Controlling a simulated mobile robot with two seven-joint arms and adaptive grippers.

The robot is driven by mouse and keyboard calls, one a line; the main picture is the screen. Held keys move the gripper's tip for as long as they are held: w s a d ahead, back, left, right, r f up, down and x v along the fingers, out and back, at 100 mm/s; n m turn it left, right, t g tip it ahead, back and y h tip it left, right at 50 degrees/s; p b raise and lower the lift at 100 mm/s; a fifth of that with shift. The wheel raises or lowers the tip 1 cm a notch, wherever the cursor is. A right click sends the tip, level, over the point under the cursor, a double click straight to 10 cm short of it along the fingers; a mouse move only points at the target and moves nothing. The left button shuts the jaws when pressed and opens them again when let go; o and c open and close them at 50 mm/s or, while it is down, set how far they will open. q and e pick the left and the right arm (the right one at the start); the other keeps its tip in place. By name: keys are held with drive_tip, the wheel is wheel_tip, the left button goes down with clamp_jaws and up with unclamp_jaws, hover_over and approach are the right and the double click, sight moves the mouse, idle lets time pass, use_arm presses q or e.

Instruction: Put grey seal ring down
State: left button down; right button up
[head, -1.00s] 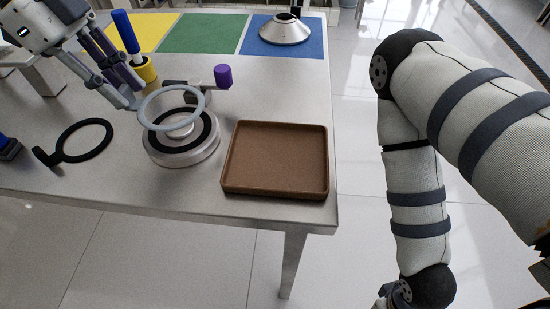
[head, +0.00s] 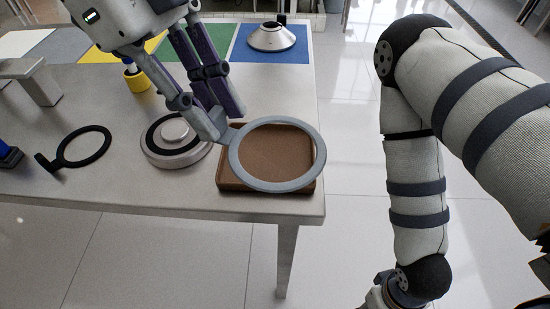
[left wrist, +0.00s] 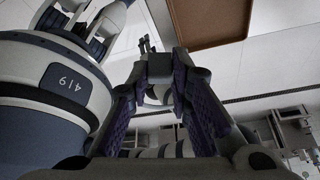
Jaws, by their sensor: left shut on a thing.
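The grey seal ring (head: 279,186) is a flat, pale grey ring. My left gripper (head: 218,122) is shut on its left edge and holds it out to the right. The ring appears in front of and above the brown tray (head: 225,184), whose floor shows through the ring's hole. The ring looks clear of the tray, though the exact gap is hard to judge. In the left wrist view my left gripper's fingers (left wrist: 160,78) show, with the tray (left wrist: 205,22) at the top; I cannot make out the ring clearly there.
A round metal base (head: 176,140) with a black ring stands left of the tray. A black ring with a tab (head: 84,147) lies further left. A metal cone part (head: 270,38) sits on the blue mat. The table's front edge is just below the tray.

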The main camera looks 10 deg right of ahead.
sight(247, 163)
use_arm(q)
drive_tip(key=shift+m, duration=0.4)
drive_tip(key=s, duration=0.1)
drive_tip(key=s+d, duration=0.1)
drive_tip(key=s, duration=0.2)
drive_tip(key=shift+s+d+r, duration=0.15)
drive_tip(key=shift+d+r, duration=0.05)
drive_tip(key=shift+d, duration=0.05)
drive_tip(key=w+f, duration=0.3)
drive_tip(key=w, duration=0.1)
drive_tip(key=w+f+b, duration=0.1)
drive_tip(key=w+f, duration=0.2)
drive_tip(key=w, duration=0.1)
drive_tip(key=w+f, duration=0.3)
drive_tip(key=w, duration=0.2)
drive_tip(key=shift+d+f+b, duration=0.2)
drive_tip(key=shift+d+b, duration=0.1)
drive_tip(key=shift+d, duration=0.05)
drive_tip(key=f, duration=0.3)
drive_tip(key=shift+w+f, duration=0.35)
drive_tip(key=shift+w, duration=0.05)
use_arm(e)
drive_tip(key=shift+s+f+g, duration=0.4)
drive_tip(key=shift+s+f, duration=0.5)
drive_tip(key=shift+s, duration=0.25)
use_arm(q)
drive_tip(key=shift+f, duration=0.2)
drive_tip(key=c, duration=1.8)
unclamp_jaws()
drive_tip(key=shift+o, duration=0.2)
